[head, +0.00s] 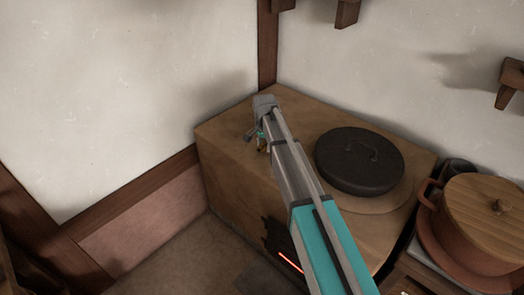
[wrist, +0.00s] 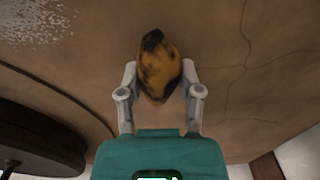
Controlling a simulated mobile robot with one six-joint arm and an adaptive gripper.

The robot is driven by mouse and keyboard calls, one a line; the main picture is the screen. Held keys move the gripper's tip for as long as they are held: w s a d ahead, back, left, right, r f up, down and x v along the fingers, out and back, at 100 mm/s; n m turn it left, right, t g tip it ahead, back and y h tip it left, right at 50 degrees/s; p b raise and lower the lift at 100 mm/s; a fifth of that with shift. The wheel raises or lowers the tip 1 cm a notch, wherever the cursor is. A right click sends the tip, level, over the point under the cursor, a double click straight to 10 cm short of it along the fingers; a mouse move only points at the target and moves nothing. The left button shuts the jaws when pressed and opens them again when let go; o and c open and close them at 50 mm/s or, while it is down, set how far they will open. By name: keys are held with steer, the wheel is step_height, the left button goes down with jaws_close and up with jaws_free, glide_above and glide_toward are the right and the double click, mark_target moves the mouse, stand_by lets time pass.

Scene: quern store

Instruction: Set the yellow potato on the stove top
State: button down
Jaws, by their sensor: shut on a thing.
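The yellow potato (wrist: 160,68), with dark blackened patches, is between the two fingers of my gripper (wrist: 160,80) in the wrist view. My gripper is shut on it. The stove top (wrist: 260,60) is a tan, cracked surface behind the potato. In the head view my gripper (head: 261,140) is over the left part of the stove top (head: 225,128), and my arm hides most of the potato there. I cannot tell whether the potato touches the surface.
A black lidded pan (head: 360,160) sits on the stove's right part; its edge also shows in the wrist view (wrist: 40,140). A terracotta pot (head: 465,225) with a wooden lid (head: 490,208) stands further right. Walls close off the back. The stove top around my gripper is clear.

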steer(key=shift+f+b, duration=0.3)
steer(key=shift+f, duration=0.2)
steer(key=shift+c, duration=1.3)
jaws_free()
steer(key=shift+r, duration=0.25)
step_height(320, 180, up, 12)
steer(key=p, duration=1.2)
steer(key=shift+f, duration=0.1)
steer(key=s+d+n, duration=0.7)
steer(key=s+d, duration=1.5)
steer(key=s, duration=0.3)
steer(key=shift+s+d, duration=0.35)
